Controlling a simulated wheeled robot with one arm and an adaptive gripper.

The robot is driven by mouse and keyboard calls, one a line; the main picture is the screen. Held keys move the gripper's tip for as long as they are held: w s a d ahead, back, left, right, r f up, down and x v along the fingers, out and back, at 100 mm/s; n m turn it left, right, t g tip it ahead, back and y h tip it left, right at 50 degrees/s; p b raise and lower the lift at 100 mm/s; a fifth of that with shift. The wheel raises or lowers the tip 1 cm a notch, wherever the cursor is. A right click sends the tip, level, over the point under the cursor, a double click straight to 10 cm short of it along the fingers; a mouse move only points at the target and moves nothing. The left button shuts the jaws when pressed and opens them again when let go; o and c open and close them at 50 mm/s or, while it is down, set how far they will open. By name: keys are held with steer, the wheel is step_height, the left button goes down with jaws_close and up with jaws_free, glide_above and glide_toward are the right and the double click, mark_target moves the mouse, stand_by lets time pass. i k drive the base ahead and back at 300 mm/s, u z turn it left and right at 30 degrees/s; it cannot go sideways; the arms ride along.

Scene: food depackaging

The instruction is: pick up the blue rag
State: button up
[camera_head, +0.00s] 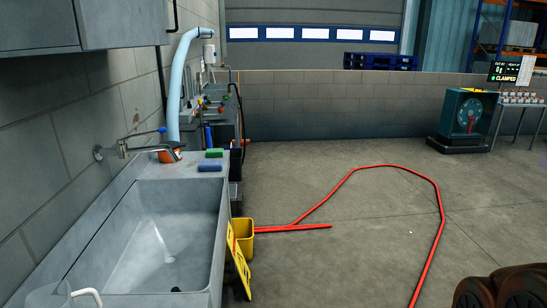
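A small blue block-like item (210,166), which looks like a folded rag or a sponge, lies on the far ledge of the grey sink (203,205). It is close to the ledge's right end. A similar green item (214,153) lies just behind it. Nothing is touching the blue item from above. My gripper is not in view, so its state and its place relative to the blue item do not show.
A tap (135,146) reaches over the sink from the left wall, near an orange item (170,153). A yellow bucket (243,236) and a yellow sign (239,262) stand right of the sink. A red hose (440,225) loops across the otherwise open floor.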

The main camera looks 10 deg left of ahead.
mark_target(210, 165)
steer(key=i, duration=3)
steer(key=u, duration=3.5)
